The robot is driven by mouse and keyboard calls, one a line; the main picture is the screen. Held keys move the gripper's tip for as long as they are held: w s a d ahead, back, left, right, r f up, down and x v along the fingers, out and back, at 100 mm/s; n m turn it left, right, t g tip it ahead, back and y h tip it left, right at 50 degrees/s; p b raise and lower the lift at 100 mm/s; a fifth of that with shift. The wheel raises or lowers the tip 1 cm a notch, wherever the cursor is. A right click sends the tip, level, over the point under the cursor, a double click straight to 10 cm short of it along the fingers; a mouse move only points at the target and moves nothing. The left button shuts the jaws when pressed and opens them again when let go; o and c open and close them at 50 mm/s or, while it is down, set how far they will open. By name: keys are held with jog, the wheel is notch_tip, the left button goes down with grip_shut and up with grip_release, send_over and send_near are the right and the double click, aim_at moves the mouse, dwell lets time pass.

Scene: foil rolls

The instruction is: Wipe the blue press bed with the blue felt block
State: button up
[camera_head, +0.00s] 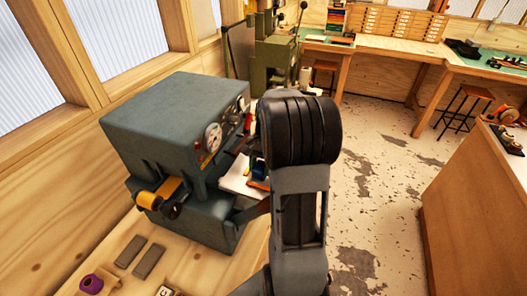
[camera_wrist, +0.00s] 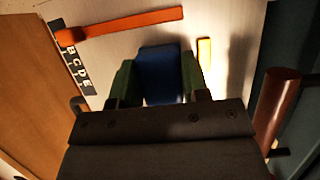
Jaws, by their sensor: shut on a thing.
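My gripper (camera_wrist: 160,82) is shut on the blue felt block (camera_wrist: 159,72), with a dark green finger on either side of it. The block is over a pale, flat surface (camera_wrist: 120,57) in the wrist view; I cannot tell whether it touches. The pale surface (camera_head: 235,176) shows there too, partly hidden by my arm. I cannot make out a blue bed surface under it.
An orange bar (camera_wrist: 130,23) and a lettered strip (camera_wrist: 75,60) lie by the pale surface. A small yellow-orange piece (camera_wrist: 204,51) is right of the block. A dark red-brown handle (camera_wrist: 278,102) stands close at right.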

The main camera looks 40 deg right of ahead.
jog(key=r, duration=0.1)
jog(key=r+p, duration=0.1)
jog(key=shift+s+a+r+p, duration=0.1)
jog(key=shift+s+r+p, duration=0.1)
jog(key=shift+r+p, duration=0.15)
jog(key=shift+w+r+p, duration=0.1)
jog(key=shift+r+p, duration=0.3)
jog(key=shift+r, duration=2.3)
jog(key=shift+r, duration=0.1)
